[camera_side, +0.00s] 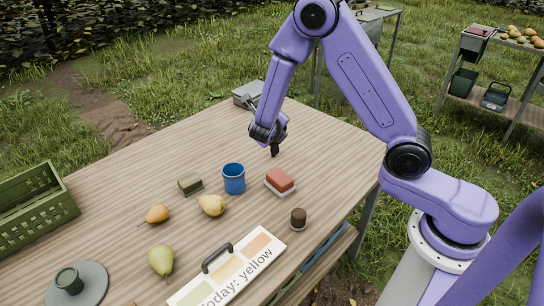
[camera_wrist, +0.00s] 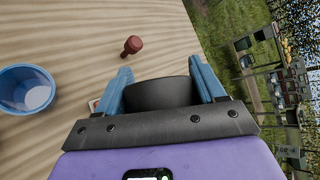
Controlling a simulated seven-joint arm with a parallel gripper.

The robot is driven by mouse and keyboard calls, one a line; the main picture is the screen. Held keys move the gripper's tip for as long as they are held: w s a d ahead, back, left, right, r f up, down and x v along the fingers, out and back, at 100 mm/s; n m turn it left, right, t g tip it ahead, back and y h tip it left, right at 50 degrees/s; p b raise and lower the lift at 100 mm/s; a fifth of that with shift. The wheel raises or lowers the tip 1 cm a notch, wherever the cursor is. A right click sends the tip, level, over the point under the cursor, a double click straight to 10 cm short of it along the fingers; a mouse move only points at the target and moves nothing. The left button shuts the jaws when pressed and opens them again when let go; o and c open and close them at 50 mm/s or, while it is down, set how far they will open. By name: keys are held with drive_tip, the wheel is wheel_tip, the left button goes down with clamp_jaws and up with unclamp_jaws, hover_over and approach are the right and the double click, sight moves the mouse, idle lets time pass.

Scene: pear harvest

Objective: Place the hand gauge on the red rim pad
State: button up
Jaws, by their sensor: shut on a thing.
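My gripper (camera_side: 275,152) points down above the wooden table, behind the blue cup (camera_side: 234,178) and the red-topped block. In the wrist view its blue fingers (camera_wrist: 166,92) stand apart with a dark rounded thing (camera_wrist: 160,95) between them. I cannot tell for sure whether this is the hand gauge. A block with a red top and pale base (camera_side: 280,182) lies on the table, in front of the gripper; I cannot tell whether it is the red rim pad. A reddish-brown knobbed piece (camera_wrist: 132,45) stands on the table in the wrist view, clear of the fingers.
A dark brown cylinder (camera_side: 298,218) stands near the right edge. Pears (camera_side: 161,260), an olive block (camera_side: 190,184), a lettered board with a handle (camera_side: 245,262) and a green crate (camera_side: 35,208) take up the front and left. A grey box (camera_side: 247,92) is behind the gripper.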

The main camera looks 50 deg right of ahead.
drive_tip(key=shift+s+d+f+m+g, duration=0.15)
drive_tip(key=shift+s+f, duration=0.1)
drive_tip(key=shift+s, duration=0.3)
drive_tip(key=shift+s+f+m+g, duration=0.15)
drive_tip(key=shift+s+f, duration=0.05)
drive_tip(key=shift+s, duration=0.3)
drive_tip(key=shift+f, duration=3.55)
drive_tip(key=shift+f, duration=0.15)
drive_tip(key=o, duration=1.1)
drive_tip(key=shift+o, duration=0.2)
